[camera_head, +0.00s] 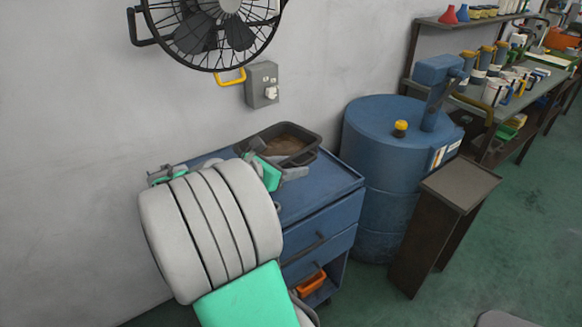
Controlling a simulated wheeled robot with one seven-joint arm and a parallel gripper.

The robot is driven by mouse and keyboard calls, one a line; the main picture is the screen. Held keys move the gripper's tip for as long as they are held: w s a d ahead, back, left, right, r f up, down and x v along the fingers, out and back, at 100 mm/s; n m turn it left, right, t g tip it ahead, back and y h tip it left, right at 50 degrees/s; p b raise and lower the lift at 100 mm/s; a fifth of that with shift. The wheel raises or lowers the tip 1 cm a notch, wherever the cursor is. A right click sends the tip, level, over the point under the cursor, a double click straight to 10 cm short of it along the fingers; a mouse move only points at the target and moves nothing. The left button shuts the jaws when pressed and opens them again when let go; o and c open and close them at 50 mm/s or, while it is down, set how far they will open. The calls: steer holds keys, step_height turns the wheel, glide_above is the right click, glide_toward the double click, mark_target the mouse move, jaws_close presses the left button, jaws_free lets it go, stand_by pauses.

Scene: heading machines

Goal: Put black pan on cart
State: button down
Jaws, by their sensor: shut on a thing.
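The black pan (304,136), a dark rectangular tray with a brownish inside, is at the back of the blue cart's (325,187) top, near the wall. My gripper (262,152) is shut on the pan at its left side. My arm hides part of the gripper and the cart's left side. The pan looks slightly tilted. I cannot tell whether its underside touches the cart top.
A blue drum (375,185) stands close to the cart's right, with a dark stand (455,190) in front. A wall fan (215,25) and grey switch box (263,85) are above. The cart's front right top is clear. An orange bin (311,283) sits on its lower shelf.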

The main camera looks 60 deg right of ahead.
mark_target(304, 160)
steer(key=s+d+m+g, duration=0.2)
steer(key=s, duration=0.3)
steer(key=shift+y, duration=0.4)
steer(key=w+d+f, duration=0.1)
steer(key=w+d, duration=0.1)
steer(key=w+d+f, duration=0.1)
steer(key=w+d, duration=0.1)
steer(key=w+d+f, duration=0.1)
steer(key=d+f, duration=0.1)
steer(key=d, duration=0.1)
steer(key=shift+w, duration=0.4)
steer(key=w+d+f, duration=0.1)
steer(key=d+f, duration=0.1)
steer(key=f, duration=0.1)
steer(key=w+d+f, duration=0.1)
steer(key=f, duration=0.1)
steer(key=shift+w+d+f, duration=0.1)
steer(key=shift+w+d, duration=0.1)
steer(key=shift+w, duration=0.1)
steer(key=shift+w+f, duration=0.1)
steer(key=shift+f, duration=1.55)
steer(key=shift+f, duration=0.1)
steer(key=c, duration=0.7)
jaws_free()
